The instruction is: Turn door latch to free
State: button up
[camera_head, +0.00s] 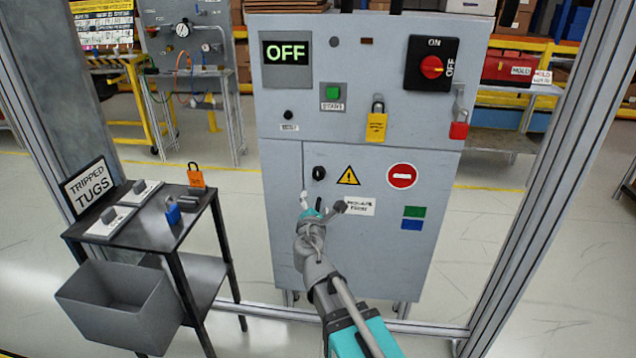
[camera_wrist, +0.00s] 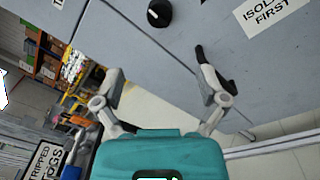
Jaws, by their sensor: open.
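The door latch (camera_head: 318,173) is a round black knob on the grey cabinet's lower door. It also shows at the top of the wrist view (camera_wrist: 160,13), with a pale mark on its face. My gripper (camera_head: 321,203) is open and empty, just below the latch in the head view. In the wrist view my gripper's fingers (camera_wrist: 158,64) are spread wide, and the latch lies beyond their tips, roughly between them. The fingers do not hold the latch. How far the tips stand from the door face is hard to tell.
The cabinet (camera_head: 275,235) carries an OFF display (camera_head: 287,52), a red-black rotary switch (camera_head: 432,65), a yellow padlock (camera_head: 377,122) and a red padlock (camera_head: 459,125). A black side table (camera_head: 150,235) with padlocks stands left. Metal posts (camera_head: 545,180) frame the sides.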

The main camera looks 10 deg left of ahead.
aim_at(318, 176)
jog(key=shift+w, duration=0.1)
dwell(0.3)
jog(key=shift+w+a, duration=0.15)
jog(key=shift+w, duration=3.25)
jog(key=shift+w+a, duration=0.15)
jog(key=shift+w, duration=3.25)
jog(key=c, duration=1.2)
jog(key=shift+o, duration=0.2)
